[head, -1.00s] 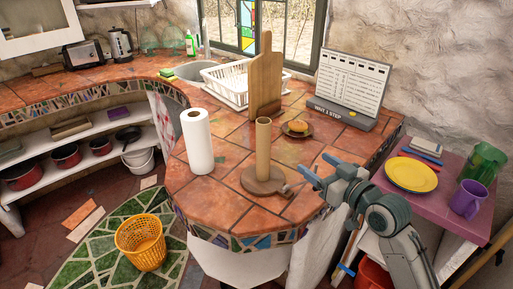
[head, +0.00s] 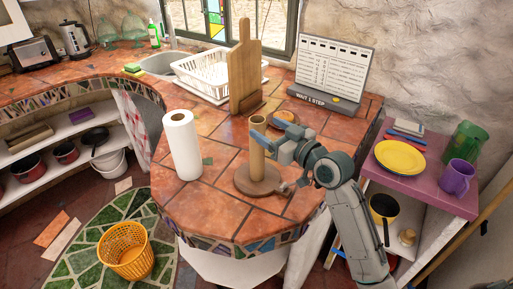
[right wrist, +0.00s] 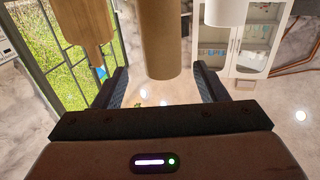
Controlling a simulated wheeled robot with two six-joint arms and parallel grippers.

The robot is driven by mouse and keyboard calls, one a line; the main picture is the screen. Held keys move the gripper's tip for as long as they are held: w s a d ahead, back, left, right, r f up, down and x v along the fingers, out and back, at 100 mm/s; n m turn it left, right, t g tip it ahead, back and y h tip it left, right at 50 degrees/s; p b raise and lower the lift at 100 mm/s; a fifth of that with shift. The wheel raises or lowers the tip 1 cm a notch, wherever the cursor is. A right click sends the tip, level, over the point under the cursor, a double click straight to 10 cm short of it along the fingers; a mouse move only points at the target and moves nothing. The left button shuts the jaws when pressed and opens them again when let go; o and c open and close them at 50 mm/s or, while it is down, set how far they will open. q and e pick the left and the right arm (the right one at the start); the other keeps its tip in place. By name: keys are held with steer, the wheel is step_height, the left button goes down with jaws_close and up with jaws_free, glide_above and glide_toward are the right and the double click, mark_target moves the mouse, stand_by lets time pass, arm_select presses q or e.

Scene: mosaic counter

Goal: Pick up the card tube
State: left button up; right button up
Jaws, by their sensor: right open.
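The card tube (head: 257,165) is a plain brown cylinder standing upright on a round wooden base (head: 240,185) near the counter's front end. My right gripper (head: 262,131) is open and level with the tube's upper part, coming in from the right, and it partly covers the tube in the head view. In the right wrist view the tube (right wrist: 150,40) shows in line with the gap between the open fingers (right wrist: 162,88), touching neither. I cannot tell how deep it lies between them. My left gripper is not in view.
A white paper roll (head: 182,148) stands left of the tube. An upright wooden board (head: 243,70) and a dish rack (head: 208,77) are behind it. A sign (head: 328,75) stands at the back right.

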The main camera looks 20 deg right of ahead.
mark_target(252, 121)
steer(key=shift+w+a, duration=0.4)
steer(key=shift+w, duration=0.2)
steer(key=p+x, duration=0.2)
steer(key=x, duration=0.2)
steer(key=shift+a+p, duration=0.15)
steer(key=shift+p, duration=0.15)
steer(key=shift+w+a+f, duration=0.2)
steer(key=shift+w+f, duration=0.05)
steer(key=shift+w, duration=0.2)
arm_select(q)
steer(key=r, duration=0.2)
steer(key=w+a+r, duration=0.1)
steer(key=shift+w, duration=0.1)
arm_select(e)
steer(key=shift+d, duration=0.1)
steer(key=shift+s, duration=0.1)
steer(key=c, duration=1.3)
